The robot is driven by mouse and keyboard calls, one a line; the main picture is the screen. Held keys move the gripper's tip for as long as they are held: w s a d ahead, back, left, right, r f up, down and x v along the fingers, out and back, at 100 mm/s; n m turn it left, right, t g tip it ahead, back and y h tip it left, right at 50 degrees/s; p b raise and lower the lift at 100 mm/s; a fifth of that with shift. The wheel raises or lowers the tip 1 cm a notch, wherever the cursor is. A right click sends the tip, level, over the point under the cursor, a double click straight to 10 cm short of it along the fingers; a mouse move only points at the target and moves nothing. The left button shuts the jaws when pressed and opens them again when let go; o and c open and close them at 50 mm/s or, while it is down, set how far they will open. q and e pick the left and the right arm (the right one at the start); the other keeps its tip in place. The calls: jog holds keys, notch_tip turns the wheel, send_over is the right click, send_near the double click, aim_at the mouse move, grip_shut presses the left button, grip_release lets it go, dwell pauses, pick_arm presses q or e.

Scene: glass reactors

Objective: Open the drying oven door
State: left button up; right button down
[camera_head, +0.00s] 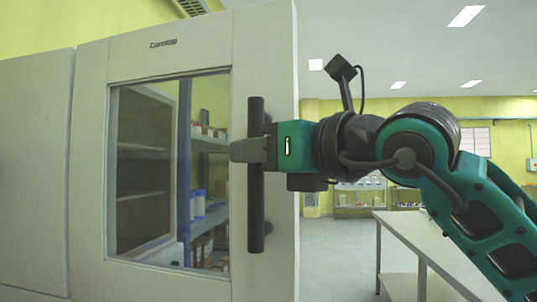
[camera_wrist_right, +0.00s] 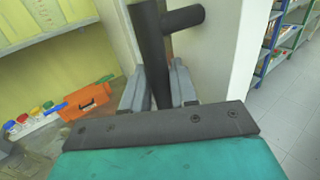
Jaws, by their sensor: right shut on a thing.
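The drying oven door (camera_head: 265,60) is a pale panel with a large window, seen at an angle in the head view; I cannot tell whether it is ajar. Its handle (camera_head: 256,215) is a dark vertical bar near the door's right edge. My right gripper (camera_head: 240,150) comes in from the right and is shut on the handle around its middle. In the right wrist view the handle (camera_wrist_right: 150,45) passes between the two grey fingers, and its mount joins the door (camera_wrist_right: 215,60). My left gripper is not in view.
A grey table (camera_head: 430,235) stands at the lower right in the head view, with open floor (camera_head: 335,240) between it and the door.

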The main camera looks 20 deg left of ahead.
jog(key=shift+s+a, duration=0.1)
jog(key=shift+s, duration=0.05)
jog(key=c, duration=1.3)
grip_release()
jog(key=shift+o, duration=1.3)
jog(key=shift+a, duration=0.2)
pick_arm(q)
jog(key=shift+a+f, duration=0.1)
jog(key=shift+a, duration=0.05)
pick_arm(e)
jog(key=shift+d, duration=0.15)
pick_arm(q)
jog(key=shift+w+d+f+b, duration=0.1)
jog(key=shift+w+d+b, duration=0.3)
jog(key=shift+b, duration=0.5)
pick_arm(e)
jog(key=v, duration=1.2)
jog(key=shift+d, duration=0.45)
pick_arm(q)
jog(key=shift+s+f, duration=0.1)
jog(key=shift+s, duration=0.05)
